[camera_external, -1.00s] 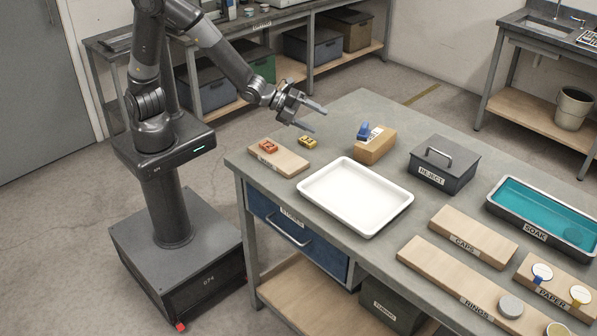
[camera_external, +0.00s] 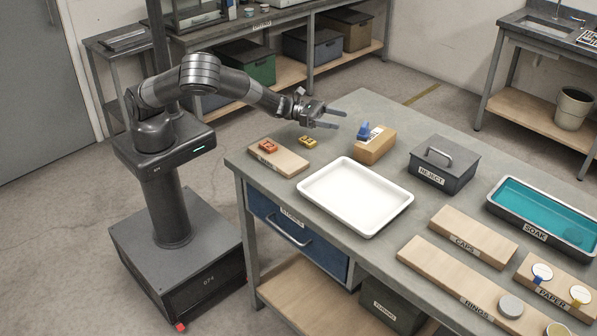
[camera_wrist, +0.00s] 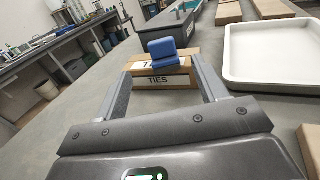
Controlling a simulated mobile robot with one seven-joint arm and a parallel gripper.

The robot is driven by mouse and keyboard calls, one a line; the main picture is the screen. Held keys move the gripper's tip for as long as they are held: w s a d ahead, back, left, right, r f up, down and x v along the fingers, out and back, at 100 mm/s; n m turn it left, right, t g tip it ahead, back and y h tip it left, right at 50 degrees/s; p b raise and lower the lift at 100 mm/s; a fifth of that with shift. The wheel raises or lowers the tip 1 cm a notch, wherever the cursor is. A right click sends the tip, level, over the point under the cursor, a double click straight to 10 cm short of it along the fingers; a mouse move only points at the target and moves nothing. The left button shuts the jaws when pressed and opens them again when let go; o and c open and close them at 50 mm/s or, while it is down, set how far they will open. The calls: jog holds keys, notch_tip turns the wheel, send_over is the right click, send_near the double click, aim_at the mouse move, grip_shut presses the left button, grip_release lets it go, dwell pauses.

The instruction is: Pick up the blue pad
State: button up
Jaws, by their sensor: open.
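The blue pad (camera_external: 364,131) sits on top of a tan block (camera_external: 374,148) towards the back of the table. In the wrist view the blue pad (camera_wrist: 163,52) shows as a small two-part piece on the tan block labelled TIES (camera_wrist: 160,79). My gripper (camera_external: 341,119) is open and empty, pointing at the pad from the left in the external view. Its fingertips are just short of the pad. In the wrist view the pad appears between the two fingers, beyond their tips.
A white tray (camera_external: 320,187) lies in front of the block, and a dark REJECT box (camera_external: 460,172) stands to its right. An orange piece (camera_external: 268,147) rests on a wooden board (camera_external: 290,165); a yellow piece (camera_external: 308,141) lies beside it.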

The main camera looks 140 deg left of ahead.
aim_at(365, 124)
jog(key=x, duration=1)
jog(key=shift+w, duration=0.15)
jog(key=shift+r, duration=0.1)
jog(key=c, duration=1.2)
jog(key=shift+o, duration=0.2)
